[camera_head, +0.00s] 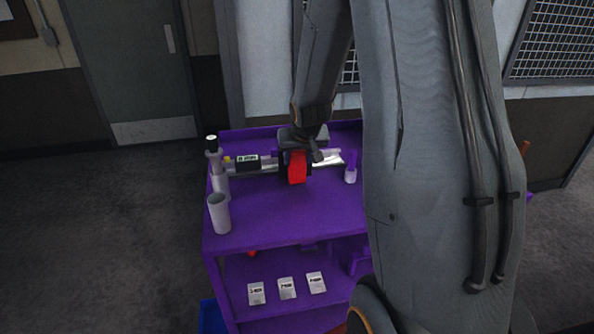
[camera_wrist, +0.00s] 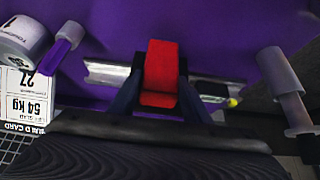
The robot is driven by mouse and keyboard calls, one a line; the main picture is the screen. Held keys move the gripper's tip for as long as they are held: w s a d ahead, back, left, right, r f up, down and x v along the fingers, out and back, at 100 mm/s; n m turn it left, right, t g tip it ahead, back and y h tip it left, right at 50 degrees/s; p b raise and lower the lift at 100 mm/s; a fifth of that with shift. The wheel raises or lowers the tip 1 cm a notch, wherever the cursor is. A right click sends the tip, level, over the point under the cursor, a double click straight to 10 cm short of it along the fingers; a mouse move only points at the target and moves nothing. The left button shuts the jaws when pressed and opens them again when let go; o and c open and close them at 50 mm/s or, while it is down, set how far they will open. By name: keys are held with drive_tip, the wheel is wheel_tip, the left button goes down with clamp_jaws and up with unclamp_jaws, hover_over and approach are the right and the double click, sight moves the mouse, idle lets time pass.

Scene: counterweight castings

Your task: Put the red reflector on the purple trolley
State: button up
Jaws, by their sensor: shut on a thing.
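The red reflector (camera_head: 297,168) is in my gripper (camera_head: 296,172), above the back part of the purple trolley's top shelf (camera_head: 280,214). In the wrist view the red reflector (camera_wrist: 161,72) sits between the two dark fingers of my gripper (camera_wrist: 160,88), with the purple surface (camera_wrist: 215,30) beyond it. My gripper is shut on it. I cannot tell whether the reflector touches the trolley. Part of the trolley's right side is hidden behind my arm.
A metal rail (camera_head: 328,157) lies along the back of the top. A grey cup (camera_head: 219,214) and a cylindrical tool (camera_head: 213,160) stand at the left. A white-and-purple item (camera_head: 350,168) is right of my gripper. Several white labels (camera_head: 287,288) are on the lower shelf. The front top is clear.

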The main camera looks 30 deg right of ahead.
sight(298, 165)
drive_tip(key=shift+f, duration=1.35)
drive_tip(key=shift+f+b, duration=0.15)
drive_tip(key=shift+b, duration=0.15)
drive_tip(key=o, duration=1.2)
drive_tip(key=shift+s+r, duration=0.1)
drive_tip(key=shift+r, duration=0.2)
drive_tip(key=p+v, duration=0.5)
drive_tip(key=v, duration=0.6)
drive_tip(key=s+a+n+g, duration=0.1)
drive_tip(key=s+a, duration=0.4)
drive_tip(key=s+a+n+g+y, duration=0.1)
drive_tip(key=s+a, duration=0.4)
drive_tip(key=s, duration=0.1)
drive_tip(key=s+a+n+g, duration=0.1)
drive_tip(key=s+a+g, duration=0.1)
drive_tip(key=s+a, duration=0.3)
drive_tip(key=shift+s+a+r+y, duration=0.1)
drive_tip(key=shift+s+a+y, duration=0.25)
drive_tip(key=shift+s+y, duration=0.1)
